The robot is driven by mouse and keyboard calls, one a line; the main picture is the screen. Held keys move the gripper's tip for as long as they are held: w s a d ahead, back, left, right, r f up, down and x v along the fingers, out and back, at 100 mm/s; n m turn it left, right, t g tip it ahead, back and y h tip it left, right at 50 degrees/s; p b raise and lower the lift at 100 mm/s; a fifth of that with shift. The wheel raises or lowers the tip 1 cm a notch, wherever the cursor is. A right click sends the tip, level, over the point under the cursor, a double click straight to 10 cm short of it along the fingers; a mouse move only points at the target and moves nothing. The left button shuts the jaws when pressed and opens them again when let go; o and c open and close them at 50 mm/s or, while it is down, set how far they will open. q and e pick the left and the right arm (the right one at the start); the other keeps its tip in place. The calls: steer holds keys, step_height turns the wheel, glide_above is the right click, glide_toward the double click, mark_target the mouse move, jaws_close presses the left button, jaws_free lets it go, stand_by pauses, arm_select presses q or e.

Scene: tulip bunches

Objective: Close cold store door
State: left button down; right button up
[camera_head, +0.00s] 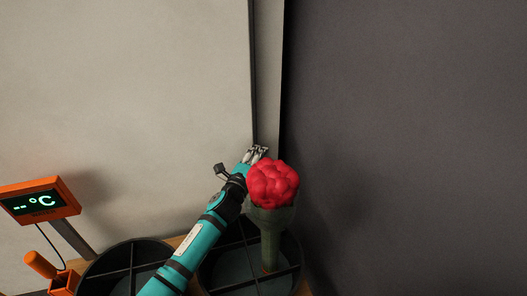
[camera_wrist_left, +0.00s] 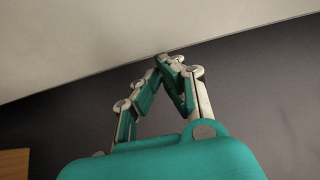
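A large pale panel (camera_head: 125,90), which looks like the cold store door, fills the left half of the head view. A dark line and a narrow pale strip (camera_head: 268,70) run along its right side. My left gripper (camera_head: 260,150) is at the lower part of this strip, just behind a red tulip bunch. In the left wrist view, the fingertips of my left gripper (camera_wrist_left: 168,60) meet, with nothing seen between them, close to the lower edge of a pale surface (camera_wrist_left: 120,40). I cannot tell whether they touch it. No handle shows. My right gripper is out of view.
The red tulip bunch (camera_head: 273,183) stands in a dark divided bucket (camera_head: 292,250), close to my left wrist. Another divided bucket (camera_head: 95,270) is on the left. An orange temperature display (camera_head: 38,200) and an orange handle (camera_head: 40,264) are at lower left. A dark grey surface (camera_head: 410,120) fills the right.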

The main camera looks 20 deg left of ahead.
mark_target(152, 169)
arm_select(q)
steer(key=s+a, duration=0.2)
steer(key=a, duration=0.1)
steer(key=s+a+p, duration=0.1)
steer(key=s+a, duration=0.1)
steer(key=a, duration=0.1)
steer(key=s+a+p, duration=0.1)
steer(key=s+a, duration=0.1)
steer(key=a, duration=0.1)
steer(key=shift+s+a+r, duration=0.1)
steer(key=shift+s+a, duration=0.05)
steer(key=shift+a, duration=0.25)
steer(key=s+a, duration=0.4)
steer(key=a, duration=0.2)
steer(key=s+a, duration=0.4)
steer(key=a, duration=0.2)
steer(key=s+a, duration=0.4)
steer(key=a, duration=0.1)
steer(key=shift+a, duration=0.4)
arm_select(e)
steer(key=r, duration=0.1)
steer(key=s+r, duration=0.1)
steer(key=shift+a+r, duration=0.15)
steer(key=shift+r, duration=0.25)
arm_select(q)
steer(key=shift+w+d, duration=0.1)
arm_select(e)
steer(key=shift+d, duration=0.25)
